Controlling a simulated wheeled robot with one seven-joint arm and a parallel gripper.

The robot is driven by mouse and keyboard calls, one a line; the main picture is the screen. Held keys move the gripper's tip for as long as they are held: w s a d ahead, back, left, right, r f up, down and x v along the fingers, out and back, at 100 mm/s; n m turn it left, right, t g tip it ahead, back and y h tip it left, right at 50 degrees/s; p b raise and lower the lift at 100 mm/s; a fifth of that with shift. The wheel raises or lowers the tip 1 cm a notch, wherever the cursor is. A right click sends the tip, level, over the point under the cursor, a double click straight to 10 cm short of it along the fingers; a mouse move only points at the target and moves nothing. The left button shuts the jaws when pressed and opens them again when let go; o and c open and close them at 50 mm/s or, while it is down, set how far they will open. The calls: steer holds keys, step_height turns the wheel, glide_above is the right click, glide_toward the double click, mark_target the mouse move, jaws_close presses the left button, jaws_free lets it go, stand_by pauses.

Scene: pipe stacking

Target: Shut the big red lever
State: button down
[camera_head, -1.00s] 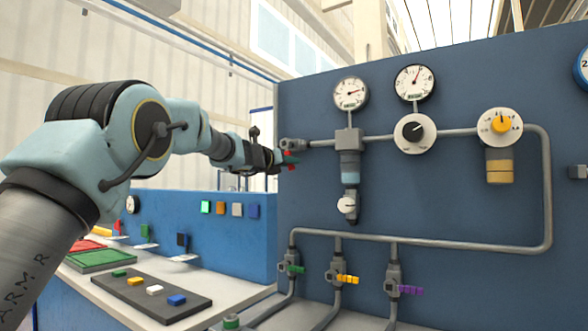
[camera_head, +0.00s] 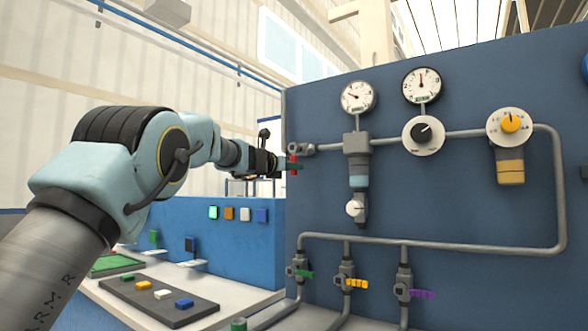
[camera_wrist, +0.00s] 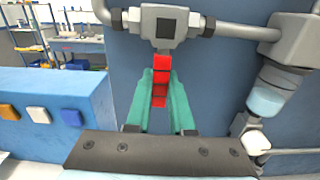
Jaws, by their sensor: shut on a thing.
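The big red lever (camera_wrist: 161,82) shows in the wrist view, running from the grey valve (camera_wrist: 164,24) down between my two green fingers. In the head view the red lever (camera_head: 294,171) is small and partly hidden by my gripper (camera_head: 283,164), at the panel's upper left edge. It looks roughly upright there, below the pipe's left end. In the wrist view my gripper (camera_wrist: 161,74) is shut on the lever, one finger on each side. The fingers hide the lever's sides.
The blue panel (camera_head: 455,205) carries grey pipes, two gauges (camera_head: 357,97) (camera_head: 422,84) and small green (camera_head: 305,274), yellow (camera_head: 356,283) and purple (camera_head: 421,294) levers below. A thick pipe fitting (camera_wrist: 285,75) stands close to the right of my gripper in the wrist view. A blue low wall (camera_wrist: 55,112) is at left.

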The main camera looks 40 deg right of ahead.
steer(key=c, duration=0.8)
jaws_free()
steer(key=b+v, duration=0.4)
steer(key=v, duration=0.6)
steer(key=shift+a, duration=0.4)
